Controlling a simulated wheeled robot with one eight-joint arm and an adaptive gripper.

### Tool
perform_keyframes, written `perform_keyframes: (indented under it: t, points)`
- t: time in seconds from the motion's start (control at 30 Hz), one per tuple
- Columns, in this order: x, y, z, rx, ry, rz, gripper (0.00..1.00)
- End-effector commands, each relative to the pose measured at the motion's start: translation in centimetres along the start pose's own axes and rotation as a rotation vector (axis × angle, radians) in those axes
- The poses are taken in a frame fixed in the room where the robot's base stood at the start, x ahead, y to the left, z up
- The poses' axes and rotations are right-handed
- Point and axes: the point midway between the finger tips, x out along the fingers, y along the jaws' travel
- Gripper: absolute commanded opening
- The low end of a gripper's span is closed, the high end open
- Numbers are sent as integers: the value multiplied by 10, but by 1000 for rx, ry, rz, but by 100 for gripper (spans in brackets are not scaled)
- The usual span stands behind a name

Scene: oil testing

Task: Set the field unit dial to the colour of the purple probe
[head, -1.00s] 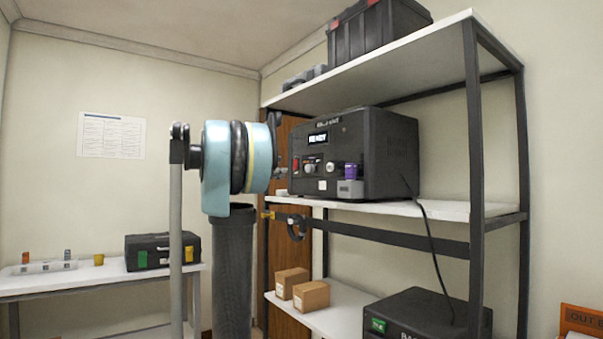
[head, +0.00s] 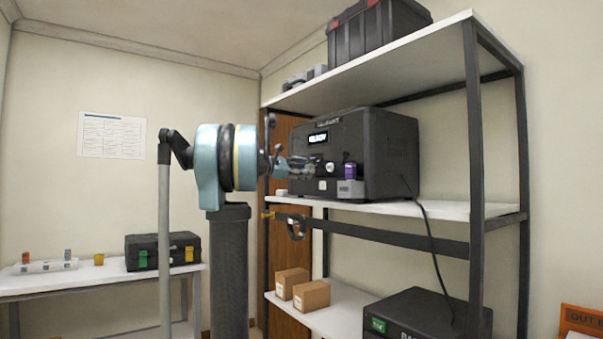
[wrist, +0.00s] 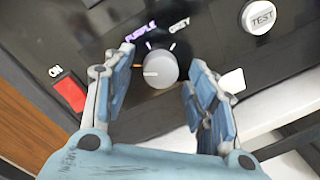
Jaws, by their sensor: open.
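The field unit (head: 395,150) is a dark box with a lit display on the middle shelf. In the wrist view its dial (wrist: 156,70) is a round grey knob with a white line pointing left. Labels reading PURPLE and GREY sit above it, and an orange mark is at its left. My gripper (wrist: 162,62) is open, with one finger on each side of the dial; I cannot tell whether they touch it. In the head view my gripper (head: 308,166) is at the unit's front and hides the dial. The purple probe (head: 350,171) stands in a grey holder (head: 350,188) at the unit's front right.
A red ON switch (wrist: 70,94) is left of the dial and a TEST button (wrist: 260,16) is upper right. The shelf (head: 440,208) edge runs below the unit. A black cable (head: 424,235) hangs from the unit's side.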

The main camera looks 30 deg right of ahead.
Motion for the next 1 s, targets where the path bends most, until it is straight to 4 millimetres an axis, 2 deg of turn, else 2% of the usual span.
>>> perform_keyframes:
  t: [0.2, 0.4, 0.73, 1.0]
  points:
    - [0, 0, 0, 0, 0, 0, 52]
    - [0, 0, 0, 0, 0, 0, 7]
    - [0, 0, 0, 20, 1, 0, 7]
    - [0, 0, 0, 152, 8, -6, 7]
